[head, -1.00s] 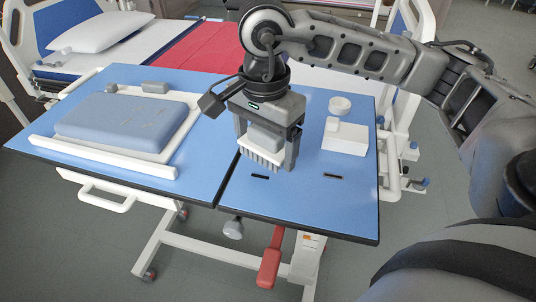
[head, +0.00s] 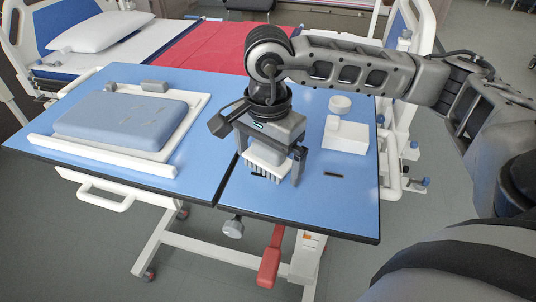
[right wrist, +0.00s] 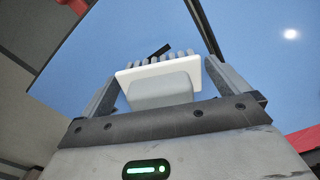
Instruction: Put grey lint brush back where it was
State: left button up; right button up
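The grey lint brush (head: 266,153) has a grey back, a white base and a row of grey bristles pointing down. My right gripper (head: 270,168) points down over the right half of the blue table, with the brush between its fingers. In the right wrist view the brush (right wrist: 160,88) sits between the two fingers of the gripper (right wrist: 160,85). A dark mark (right wrist: 160,49) shows on the table just beyond the bristles. The bristles partly hide this mark in the head view. I cannot tell whether the bristles touch the table. My left gripper is not in view.
A second dark mark (head: 334,175) lies to the right on the blue table (head: 310,215). A white box (head: 345,137) and a round white item (head: 340,104) stand behind it. A white tray (head: 90,156) with a blue-grey pad (head: 122,120) covers much of the table's left half.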

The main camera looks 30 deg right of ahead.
notch_tip(320, 180, up, 12)
jog(key=shift+r+p, duration=0.2)
jog(key=shift+p, duration=0.2)
jog(key=shift+s+f, duration=0.1)
dwell(0.5)
